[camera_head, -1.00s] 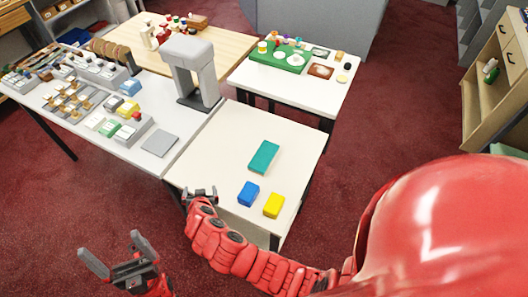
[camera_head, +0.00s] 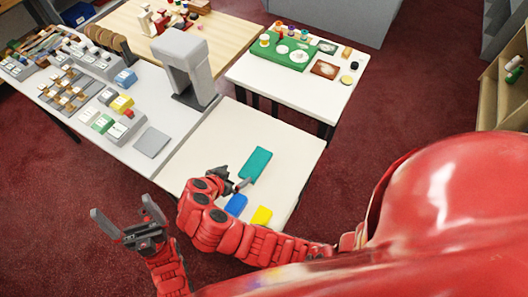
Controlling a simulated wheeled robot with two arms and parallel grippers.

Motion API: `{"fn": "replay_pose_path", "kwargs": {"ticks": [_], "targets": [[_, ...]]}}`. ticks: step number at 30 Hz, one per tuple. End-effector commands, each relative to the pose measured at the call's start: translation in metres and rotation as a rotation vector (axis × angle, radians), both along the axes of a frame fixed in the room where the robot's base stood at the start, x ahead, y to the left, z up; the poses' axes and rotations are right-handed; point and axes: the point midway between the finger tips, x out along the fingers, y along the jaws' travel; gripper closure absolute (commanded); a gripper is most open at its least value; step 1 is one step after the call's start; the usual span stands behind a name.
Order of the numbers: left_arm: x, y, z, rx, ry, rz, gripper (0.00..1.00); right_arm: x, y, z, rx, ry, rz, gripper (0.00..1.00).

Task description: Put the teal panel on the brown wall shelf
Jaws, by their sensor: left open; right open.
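The teal panel (camera_head: 256,165) lies flat on the small white table in the middle of the head view. My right gripper (camera_head: 235,179) is open and empty just left of the panel's near end, low over the table; I cannot tell whether it touches the panel. My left gripper (camera_head: 122,208) is open and empty, further left and in front of the long white counter. I cannot make out for sure a brown wall shelf; a tan wooden shelf unit (camera_head: 488,103) shows at the right edge, partly cut off.
A blue block (camera_head: 236,204) and a yellow block (camera_head: 261,216) lie by my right gripper, partly hidden by my arm. A grey arch-shaped stand (camera_head: 187,55) is on the counter behind. The table (camera_head: 296,150) is bare right of the panel.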

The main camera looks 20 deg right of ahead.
Motion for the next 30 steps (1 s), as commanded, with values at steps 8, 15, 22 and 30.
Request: {"fn": "replay_pose_path", "kwargs": {"ticks": [8,15,22,30], "targets": [[0.0,0.0,-0.018,0.0,0.001,0.0,0.0,0.009,-0.014,-0.021,-0.005,0.002,-0.005,0.0],[0.0,0.0,-0.062,0.0,0.0,0.0,0.0,0.029,-0.04,-0.059,-0.005,0.0,-0.006,0.0],[0.0,0.001,-0.1,0.0,0.0,0.0,0.0,0.044,-0.059,-0.084,-0.001,0.001,-0.006,0.0],[-0.001,0.001,-0.113,0.0,0.0,0.0,0.0,0.052,-0.069,-0.089,-0.001,0.003,-0.004,0.0]]}}
